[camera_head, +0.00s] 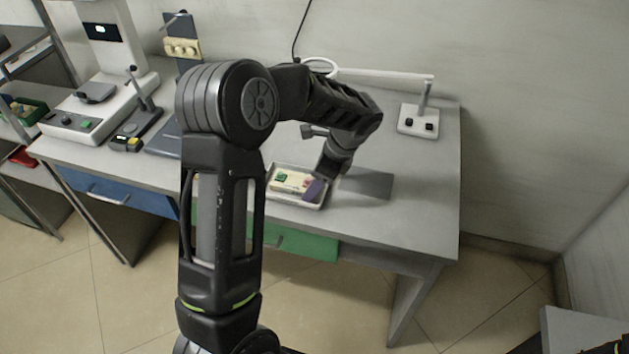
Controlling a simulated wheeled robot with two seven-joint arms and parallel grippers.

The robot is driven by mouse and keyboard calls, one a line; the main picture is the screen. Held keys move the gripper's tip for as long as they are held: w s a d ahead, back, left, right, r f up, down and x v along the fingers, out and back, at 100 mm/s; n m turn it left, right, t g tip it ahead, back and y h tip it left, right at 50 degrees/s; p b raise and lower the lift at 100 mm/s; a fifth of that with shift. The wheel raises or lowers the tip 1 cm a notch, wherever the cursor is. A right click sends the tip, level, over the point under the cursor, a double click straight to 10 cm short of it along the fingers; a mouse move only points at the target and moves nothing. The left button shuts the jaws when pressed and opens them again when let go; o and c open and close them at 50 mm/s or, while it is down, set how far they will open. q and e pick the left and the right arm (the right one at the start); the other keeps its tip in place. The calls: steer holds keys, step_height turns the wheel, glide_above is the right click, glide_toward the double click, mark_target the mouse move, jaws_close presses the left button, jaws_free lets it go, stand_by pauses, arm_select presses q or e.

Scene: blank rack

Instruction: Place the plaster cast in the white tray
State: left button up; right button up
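A shallow white tray (318,206) lies on the grey bench. In it is a cream-coloured piece (292,181) with green and reddish spots, which may be the plaster cast. A purple piece (314,190) shows at the tray's right end, close to my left gripper (325,178). My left arm reaches over the bench, and its gripper points down at the tray's right side. The fingertips are small and partly hidden, so I cannot tell whether they hold anything. My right gripper is out of view.
A white lamp (418,118) with a ring arm stands at the back right of the bench (430,190). White and dark instruments (100,100) fill the left part. A flat grey plate or shadow (368,185) lies right of the tray. The bench's right end is clear.

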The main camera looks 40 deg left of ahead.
arm_select(q)
steer(key=shift+r, duration=0.1)
steer(key=v, duration=1.2)
stand_by(0.4)
